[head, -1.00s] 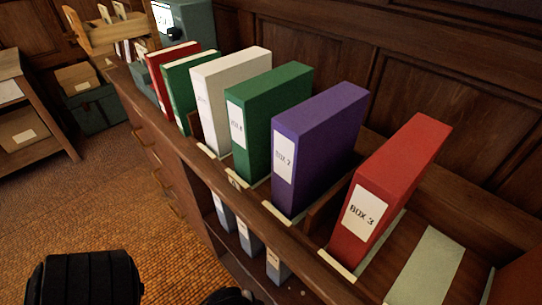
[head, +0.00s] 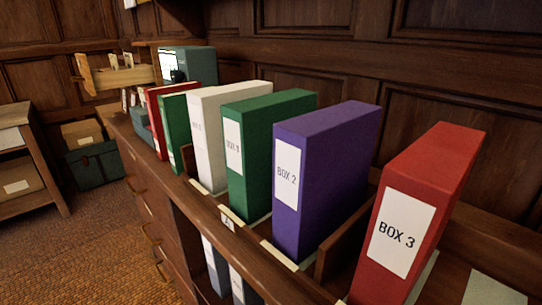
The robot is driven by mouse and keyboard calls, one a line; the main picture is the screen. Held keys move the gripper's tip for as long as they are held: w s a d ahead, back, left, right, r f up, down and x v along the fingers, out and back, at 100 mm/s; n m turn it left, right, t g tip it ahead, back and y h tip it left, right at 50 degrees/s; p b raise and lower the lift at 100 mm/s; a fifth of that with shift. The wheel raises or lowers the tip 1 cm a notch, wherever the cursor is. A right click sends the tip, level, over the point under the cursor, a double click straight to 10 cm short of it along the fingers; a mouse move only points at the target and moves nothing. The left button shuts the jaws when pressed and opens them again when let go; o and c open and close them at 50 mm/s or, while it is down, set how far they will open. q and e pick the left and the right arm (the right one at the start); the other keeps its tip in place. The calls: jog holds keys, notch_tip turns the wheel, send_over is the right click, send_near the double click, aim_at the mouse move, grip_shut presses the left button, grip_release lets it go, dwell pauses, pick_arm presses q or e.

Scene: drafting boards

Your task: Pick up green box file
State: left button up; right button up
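A large green box file (head: 283,140) stands upright on the wooden shelf top, between a white box file (head: 232,103) on its left and a purple box file (head: 338,160) labelled BOX 2 on its right. Its white spine label is too small to read surely. A second green box file (head: 176,119) stands farther left, beyond the white one and beside a red file (head: 157,120). Neither of my grippers is in view.
A red box file (head: 430,170) labelled BOX 3 stands at the near right, past a low wooden divider (head: 343,242). Grey-blue files (head: 216,268) sit on the shelf below. A panelled wall (head: 440,60) closes off the back. The floor (head: 75,255) at left is clear.

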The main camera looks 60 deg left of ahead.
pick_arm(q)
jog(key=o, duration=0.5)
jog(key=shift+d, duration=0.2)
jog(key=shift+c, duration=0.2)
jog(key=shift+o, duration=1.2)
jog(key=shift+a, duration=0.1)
